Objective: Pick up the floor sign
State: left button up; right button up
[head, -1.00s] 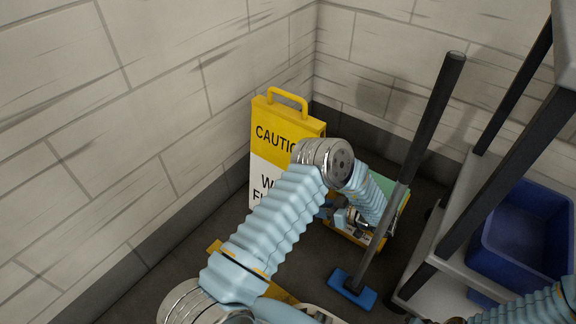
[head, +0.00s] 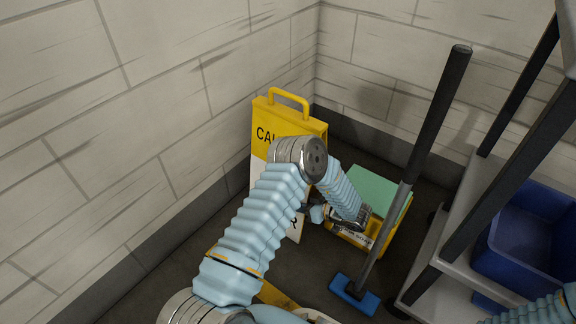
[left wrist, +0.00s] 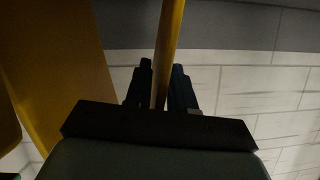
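The floor sign (head: 264,112) is yellow at the top with a handle and white below, with dark lettering. It stands upright by the left wall in the head view. My left arm crosses in front of it and hides much of its text. My left gripper (head: 313,213) is at the sign's right side, partly hidden by my arm. In the left wrist view, a narrow yellow edge (left wrist: 170,40) runs between the two dark fingertips (left wrist: 161,85), which sit close on both sides; firm contact is unclear. My right gripper is out of view.
A yellow bucket (head: 388,240) with a green top stands right of the sign. A blue-headed brush (head: 354,294) with a long dark handle leans beside it. A grey cart (head: 425,275) holding a blue bin (head: 530,240) is at the right.

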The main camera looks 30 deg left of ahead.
pick_arm(q)
grip_shut()
jog(key=shift+r, duration=0.1)
dwell(1.0)
